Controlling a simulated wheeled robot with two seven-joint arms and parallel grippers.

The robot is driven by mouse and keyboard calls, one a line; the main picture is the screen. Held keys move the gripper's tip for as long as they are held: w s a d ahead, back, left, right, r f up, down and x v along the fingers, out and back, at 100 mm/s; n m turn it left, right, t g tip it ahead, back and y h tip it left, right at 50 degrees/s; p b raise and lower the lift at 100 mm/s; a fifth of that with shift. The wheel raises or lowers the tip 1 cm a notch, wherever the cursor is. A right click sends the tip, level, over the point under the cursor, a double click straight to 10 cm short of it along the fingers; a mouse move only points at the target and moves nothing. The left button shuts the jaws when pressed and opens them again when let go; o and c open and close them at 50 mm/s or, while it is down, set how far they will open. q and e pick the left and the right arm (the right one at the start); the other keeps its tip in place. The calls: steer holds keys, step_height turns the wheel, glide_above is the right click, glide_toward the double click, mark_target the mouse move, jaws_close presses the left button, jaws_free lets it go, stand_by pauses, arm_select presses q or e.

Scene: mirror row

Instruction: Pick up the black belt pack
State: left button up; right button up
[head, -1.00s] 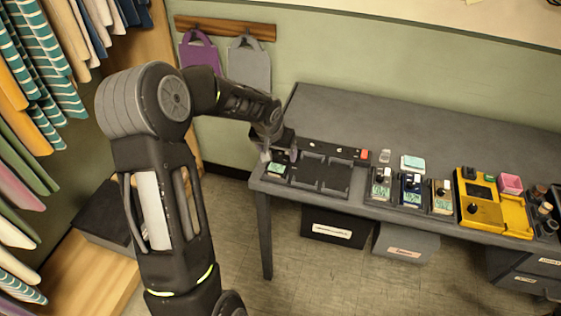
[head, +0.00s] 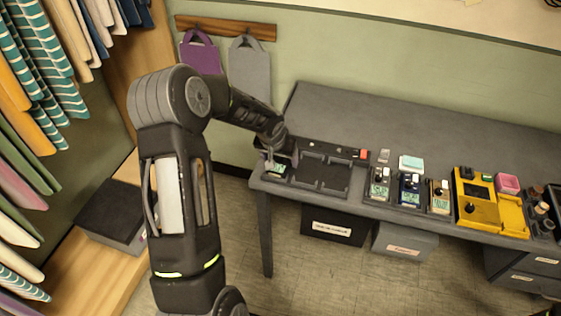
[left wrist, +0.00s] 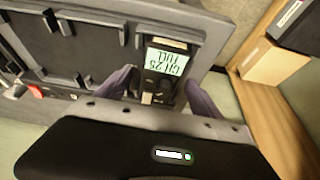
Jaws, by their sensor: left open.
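A dark belt pack (head: 275,169) with a pale green display sits in the left end of a black charging rack (head: 322,176) on the desk. It looks black in the left wrist view (left wrist: 170,62), where the display reads upside down as CH 25 FULL. My left gripper (head: 284,160) is at this pack, its arm hiding part of it. In the left wrist view the open fingers (left wrist: 160,88) lie on either side of the pack's knob end; I cannot tell whether they touch it. My right gripper is not in view.
Several empty bays lie right of the pack. More packs (head: 380,184) with displays stand further right, then a yellow device (head: 480,205). Bins (head: 340,226) stand below. Hanging clothes (head: 40,80) are at left.

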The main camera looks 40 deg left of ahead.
mark_target(280, 161)
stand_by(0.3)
arm_select(q)
steer(key=c, duration=1.6)
steer(key=shift+r, duration=0.15)
step_height(280, 161, up, 10)
steer(key=shift+f+b, duration=0.1)
steer(key=shift+b, duration=0.7)
steer(key=s+d+r+m, duration=0.1)
steer(key=d, duration=0.6)
steer(key=s+d+r+m+h, duration=0.1)
steer(key=d+r, duration=0.1)
steer(key=d, duration=0.6)
steer(key=s+d+r+m, duration=0.1)
steer(key=d, duration=0.7)
steer(key=shift+r, duration=0.4)
